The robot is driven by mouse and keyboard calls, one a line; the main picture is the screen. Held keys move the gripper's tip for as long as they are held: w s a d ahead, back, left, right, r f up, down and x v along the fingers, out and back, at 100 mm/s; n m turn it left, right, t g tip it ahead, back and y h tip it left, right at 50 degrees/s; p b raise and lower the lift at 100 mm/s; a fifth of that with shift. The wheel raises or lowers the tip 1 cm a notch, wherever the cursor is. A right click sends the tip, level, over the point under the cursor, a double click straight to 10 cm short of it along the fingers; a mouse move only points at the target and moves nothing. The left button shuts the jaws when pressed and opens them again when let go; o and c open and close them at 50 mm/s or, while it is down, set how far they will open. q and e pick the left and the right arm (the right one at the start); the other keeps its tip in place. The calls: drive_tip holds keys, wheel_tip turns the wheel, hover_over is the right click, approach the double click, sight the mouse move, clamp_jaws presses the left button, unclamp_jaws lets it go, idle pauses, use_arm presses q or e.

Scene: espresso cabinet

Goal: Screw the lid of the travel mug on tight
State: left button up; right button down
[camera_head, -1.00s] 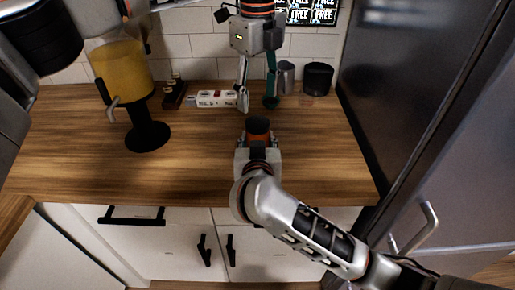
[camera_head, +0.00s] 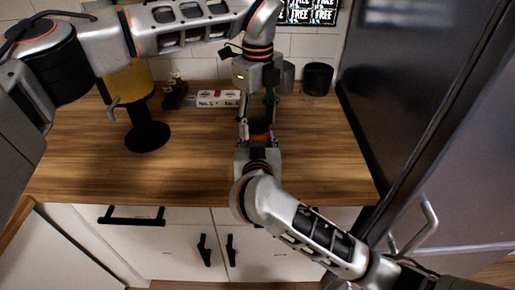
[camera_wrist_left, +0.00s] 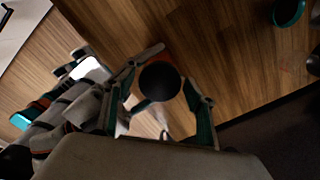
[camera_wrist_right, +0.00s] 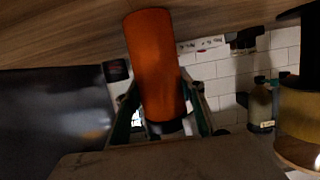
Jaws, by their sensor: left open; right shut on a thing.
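The travel mug (camera_head: 260,130) has an orange body and stands above the front middle of the counter. Its round black lid (camera_wrist_left: 160,82) sits on top in the left wrist view, with a little orange behind it. How tight the lid is cannot be told. My right gripper (camera_head: 258,147) is shut on the mug from the front; the orange body (camera_wrist_right: 152,62) rises between its fingers in the right wrist view. My left gripper (camera_head: 258,121) points down from above, open, its fingers on either side of the lid. Contact with the lid cannot be told.
A drink dispenser (camera_head: 148,134) stands at the left. A black container (camera_head: 318,78) and a metal pitcher (camera_head: 287,77) are at the back right. The tall dark fridge (camera_head: 400,100) bounds the right side.

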use_arm(q)
drive_tip(key=c, duration=1.2)
drive_tip(key=shift+o, duration=0.3)
drive_tip(key=m, duration=0.5)
drive_tip(key=shift+m, duration=0.3)
drive_tip(key=m, duration=0.7)
drive_tip(key=o, duration=1.2)
